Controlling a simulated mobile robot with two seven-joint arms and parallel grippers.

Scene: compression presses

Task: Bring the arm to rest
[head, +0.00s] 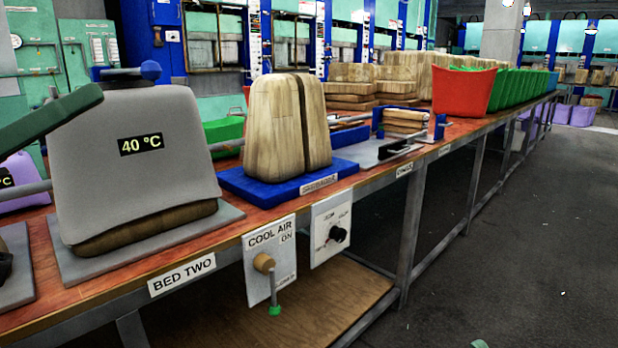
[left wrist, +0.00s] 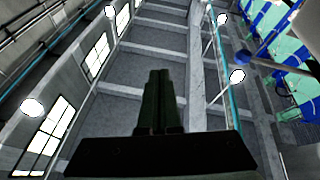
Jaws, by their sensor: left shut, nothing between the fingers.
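My left gripper (head: 88,98) comes in at the left edge of the head view as a dark green shape, in front of the grey press cover. In the left wrist view its two dark green fingers (left wrist: 159,78) lie together, shut and empty. Behind them that view shows mostly ceiling, beams and windows.
The grey press cover (head: 160,170), reading 40 °C, sits on a brown pad at BED TWO. A wooden block (head: 268,125) stands on a blue base (head: 235,182). A red bin (head: 462,92) and green bins stand farther along the bench. The floor (head: 480,270) at right is largely clear.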

